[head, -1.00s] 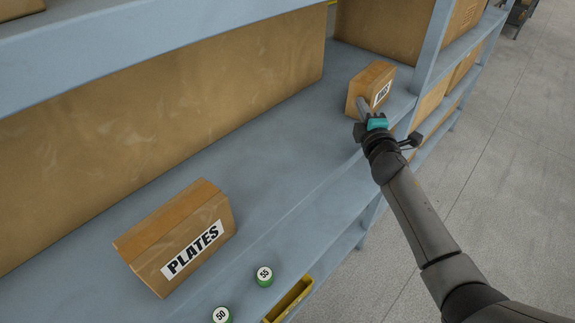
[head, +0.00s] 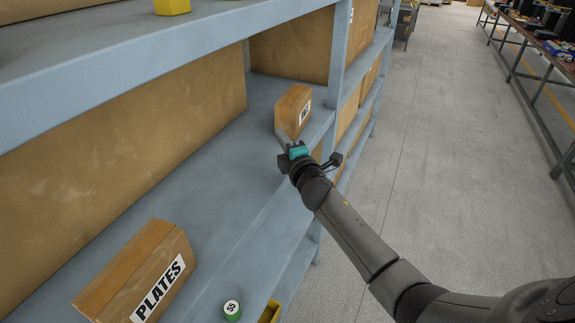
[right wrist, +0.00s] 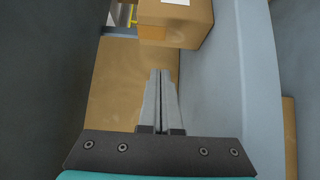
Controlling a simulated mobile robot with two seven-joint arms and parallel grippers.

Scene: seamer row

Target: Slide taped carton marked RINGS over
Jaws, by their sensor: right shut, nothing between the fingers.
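The small taped carton with a white label (head: 290,108) stands upright on the blue-grey shelf, near the upright post. Its label is partly readable in the head view. In the right wrist view a carton with a white label (right wrist: 178,22) shows at the top, just beyond the fingertips. My right gripper (head: 281,134) is shut and empty, with its fingertips at the carton's near lower corner. The fingers (right wrist: 160,72) are pressed together in the wrist view. I cannot tell whether they touch the carton. My left gripper is not in view.
A carton marked PLATES (head: 140,272) stands nearer on the same shelf (head: 215,185). Large cartons (head: 110,160) fill the back. The post (head: 338,62) stands beyond the labelled carton. Shelf between the two small cartons is clear.

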